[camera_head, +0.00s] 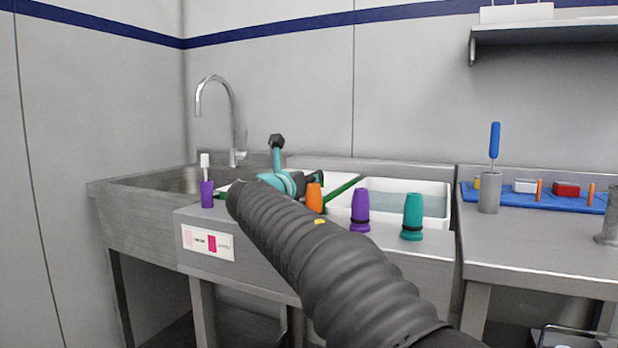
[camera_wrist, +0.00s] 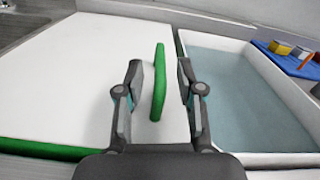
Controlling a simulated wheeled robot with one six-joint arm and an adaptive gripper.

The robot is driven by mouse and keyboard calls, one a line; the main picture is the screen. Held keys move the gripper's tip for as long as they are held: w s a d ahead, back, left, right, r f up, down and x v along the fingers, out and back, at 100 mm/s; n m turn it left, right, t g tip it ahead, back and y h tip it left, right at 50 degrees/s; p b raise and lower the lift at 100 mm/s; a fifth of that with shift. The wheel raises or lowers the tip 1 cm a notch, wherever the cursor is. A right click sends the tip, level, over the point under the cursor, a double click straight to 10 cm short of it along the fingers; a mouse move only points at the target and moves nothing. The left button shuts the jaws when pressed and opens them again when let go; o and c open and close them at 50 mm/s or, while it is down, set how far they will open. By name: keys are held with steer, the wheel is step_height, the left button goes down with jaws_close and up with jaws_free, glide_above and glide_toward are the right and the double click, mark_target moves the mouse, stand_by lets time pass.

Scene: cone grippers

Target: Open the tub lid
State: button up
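The tub lid (camera_wrist: 75,90) is a flat white panel with a green front edge and a raised green handle (camera_wrist: 159,80). It lies flat over the left tub in the wrist view. My gripper (camera_wrist: 158,75) is open, with one finger on each side of the handle and a visible gap on both sides. In the head view, my gripper (camera_head: 312,182) is over the white lid (camera_head: 340,180), most of which my arm hides. A green strip shows just right of the gripper there.
An open white tub (camera_head: 440,188) of water stands right of the lid. Orange (camera_head: 314,198), purple (camera_head: 360,210) and teal (camera_head: 412,216) cones stand along the front ledge. A purple bottle (camera_head: 207,194) stands at left by the sink. A blue mat (camera_head: 580,203) with small items lies at right.

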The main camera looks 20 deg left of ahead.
steer(key=shift+w, duration=0.55)
jaws_close()
